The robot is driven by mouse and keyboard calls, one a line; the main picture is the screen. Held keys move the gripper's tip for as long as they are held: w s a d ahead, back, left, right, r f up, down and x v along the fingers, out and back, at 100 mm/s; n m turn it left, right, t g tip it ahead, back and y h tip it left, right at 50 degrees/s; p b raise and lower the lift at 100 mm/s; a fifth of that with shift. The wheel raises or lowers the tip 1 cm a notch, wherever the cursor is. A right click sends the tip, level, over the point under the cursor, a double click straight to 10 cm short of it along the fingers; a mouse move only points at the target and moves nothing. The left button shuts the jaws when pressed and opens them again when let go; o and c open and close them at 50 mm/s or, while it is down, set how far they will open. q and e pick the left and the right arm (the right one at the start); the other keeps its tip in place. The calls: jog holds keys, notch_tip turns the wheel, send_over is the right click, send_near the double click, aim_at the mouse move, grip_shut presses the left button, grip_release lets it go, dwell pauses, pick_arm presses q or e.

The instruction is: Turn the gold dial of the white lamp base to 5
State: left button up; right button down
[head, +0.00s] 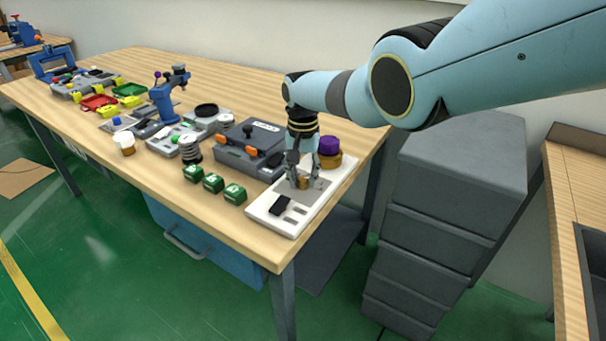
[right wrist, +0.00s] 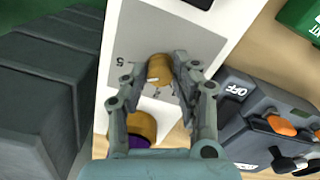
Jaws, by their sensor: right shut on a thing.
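The white lamp base (head: 269,209) lies at the near right end of the wooden table. Its gold dial (head: 302,183) sits on a grey plate and also shows in the right wrist view (right wrist: 159,68). A pale pointer mark shows on the dial, and a "5" is printed on the plate to its left. My right gripper (head: 303,178) reaches down from above and is shut on the gold dial, with one finger on each side in the right wrist view (right wrist: 158,80). The fingers partly hide the dial and the other numbers. My left gripper is not in view.
A purple-topped gold knob (head: 328,150) stands close behind my right gripper. A grey box with orange latches (head: 240,155) is left of the base. Several green blocks (head: 213,183) line the front. A grey drawer cabinet (head: 440,210) stands right of the table.

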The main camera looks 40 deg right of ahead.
aim_at(303, 178)
jog(key=shift+m, duration=1.5)
jog(key=c, duration=1)
grip_release()
jog(key=shift+w+r, duration=0.15)
jog(key=shift+r, duration=0.45)
notch_tip(303, 178, up, 11)
jog(key=shift+f, duration=0.1)
